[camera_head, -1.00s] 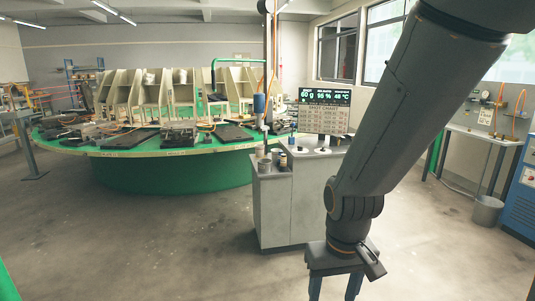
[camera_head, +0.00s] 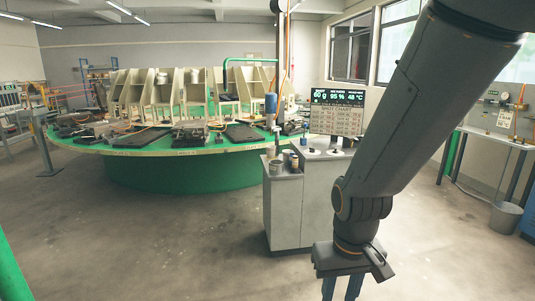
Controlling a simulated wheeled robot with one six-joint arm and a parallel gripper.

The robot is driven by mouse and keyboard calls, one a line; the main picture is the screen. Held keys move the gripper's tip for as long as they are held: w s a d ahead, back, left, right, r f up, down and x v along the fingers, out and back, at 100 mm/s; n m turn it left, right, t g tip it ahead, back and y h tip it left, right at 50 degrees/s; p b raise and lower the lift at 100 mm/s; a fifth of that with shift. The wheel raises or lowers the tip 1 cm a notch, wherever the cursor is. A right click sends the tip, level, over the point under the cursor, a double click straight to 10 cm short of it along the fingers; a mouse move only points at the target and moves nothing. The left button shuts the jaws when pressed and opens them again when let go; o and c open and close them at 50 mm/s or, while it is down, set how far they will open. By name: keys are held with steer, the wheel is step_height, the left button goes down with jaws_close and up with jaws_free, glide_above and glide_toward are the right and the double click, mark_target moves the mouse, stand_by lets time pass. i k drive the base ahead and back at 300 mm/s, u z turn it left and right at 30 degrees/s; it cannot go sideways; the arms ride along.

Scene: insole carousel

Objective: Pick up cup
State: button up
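Several small cup-like containers stand on the lower left top of a grey cabinet (camera_head: 298,213). A pale metal cup (camera_head: 276,167) is at the front left, and another small cup (camera_head: 294,163) is just right of it. They are too small to tell which one is the task's cup. My gripper (camera_head: 342,290) points down at the bottom of the picture, in front of the cabinet and apart from the cups. Its two fingers show a gap with only floor between them. The fingertips are cut off by the lower edge.
A large round green carousel (camera_head: 180,170) with dark moulds fills the left and middle. A display board (camera_head: 337,112) stands on the cabinet's higher right part. A bench (camera_head: 490,138) and a bin (camera_head: 506,218) are at the right. The floor in front is clear.

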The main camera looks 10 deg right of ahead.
mark_target(270, 149)
steer(key=u, duration=0.25)
steer(key=i, duration=3.95)
steer(key=z, duration=0.2)
